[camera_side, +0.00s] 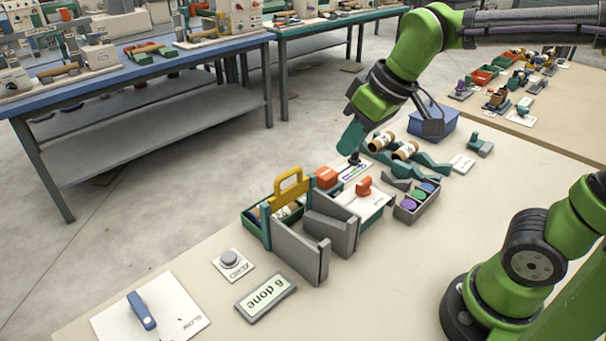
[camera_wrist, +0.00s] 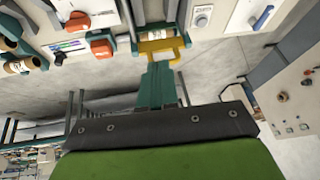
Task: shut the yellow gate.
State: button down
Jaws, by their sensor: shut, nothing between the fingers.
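The yellow gate (camera_side: 290,195) with its loop handle stands upright between two teal posts (camera_side: 266,228) at the end of a grey-walled channel (camera_side: 300,252). Its panel sits high on the posts, and a green tray (camera_side: 250,224) with small items shows behind and below it. The yellow gate (camera_wrist: 160,46) also shows in the wrist view, just beyond my fingertips. My gripper (camera_side: 346,150) is shut and empty, above and to the right of the gate in the side view. It also shows in the wrist view (camera_wrist: 160,68). I cannot see contact with the gate.
An orange-red handle (camera_side: 364,186) on a white plate and a tray of coloured discs (camera_side: 418,200) stand right of the channel. A black knob (camera_side: 355,158) is just below my gripper. A "6 done" sign (camera_side: 265,298), grey button (camera_side: 230,258) and blue lever (camera_side: 141,310) lie nearer the front.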

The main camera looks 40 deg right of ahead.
jog(key=w+a+r+n+g+h, duration=0.1)
jog(key=w+a+r+n+g, duration=0.2)
jog(key=w+n, duration=0.55)
jog(key=n+h, duration=0.1)
jog(key=n, duration=0.7)
send_over(290, 192)
jog(key=shift+t, duration=0.3)
notch_tip(290, 192, down, 11)
jog(key=shift+s+f, duration=0.15)
jog(key=shift+f, duration=2.95)
